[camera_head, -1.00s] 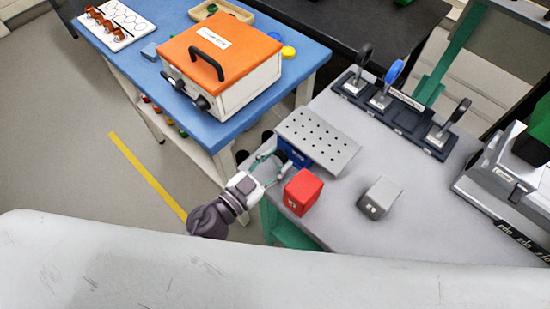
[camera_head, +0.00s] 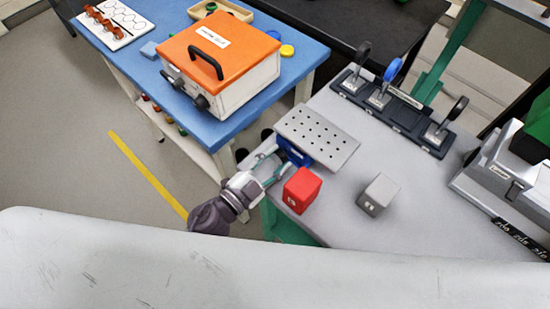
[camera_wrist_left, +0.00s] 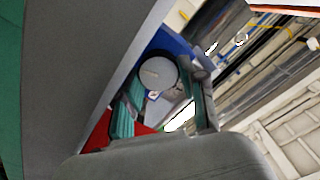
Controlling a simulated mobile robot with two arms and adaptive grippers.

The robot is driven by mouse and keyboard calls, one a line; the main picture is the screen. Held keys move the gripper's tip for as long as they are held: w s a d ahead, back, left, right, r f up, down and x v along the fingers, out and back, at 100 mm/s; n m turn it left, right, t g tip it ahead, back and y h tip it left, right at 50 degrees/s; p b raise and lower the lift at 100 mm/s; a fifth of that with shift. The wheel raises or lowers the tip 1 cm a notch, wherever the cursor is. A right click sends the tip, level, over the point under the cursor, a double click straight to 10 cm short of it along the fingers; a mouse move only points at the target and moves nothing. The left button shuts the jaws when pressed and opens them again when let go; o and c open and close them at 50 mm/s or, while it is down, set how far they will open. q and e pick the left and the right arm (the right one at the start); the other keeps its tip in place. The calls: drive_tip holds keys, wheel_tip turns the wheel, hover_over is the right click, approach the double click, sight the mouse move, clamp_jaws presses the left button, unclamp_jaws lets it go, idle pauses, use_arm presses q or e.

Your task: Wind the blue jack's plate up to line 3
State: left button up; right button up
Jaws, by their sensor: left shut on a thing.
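The blue jack (camera_head: 294,153) stands at the left edge of the grey table, under its perforated grey plate (camera_head: 317,138). Its blue side also shows in the left wrist view (camera_wrist_left: 184,44). The round grey knob (camera_wrist_left: 157,73) on that side sits between the teal pads of my left gripper (camera_wrist_left: 165,112). My left gripper (camera_head: 270,168) is shut on the knob and reaches it from the lower left in the head view. The numbered lines cannot be read, so the plate's height against them cannot be told. My right gripper is not in view.
A red block (camera_head: 302,190) stands close beside my left gripper, and a grey block (camera_head: 378,194) is farther right. A dark rack (camera_head: 395,113) with handled tools lies behind. An orange-lidded box (camera_head: 221,65) is on the blue table. The middle of the grey table is clear.

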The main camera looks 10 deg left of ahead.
use_arm(q)
drive_tip(key=shift+f, duration=0.1)
drive_tip(key=o, duration=1.1)
drive_tip(key=shift+o, duration=0.2)
drive_tip(key=shift+s, duration=0.1)
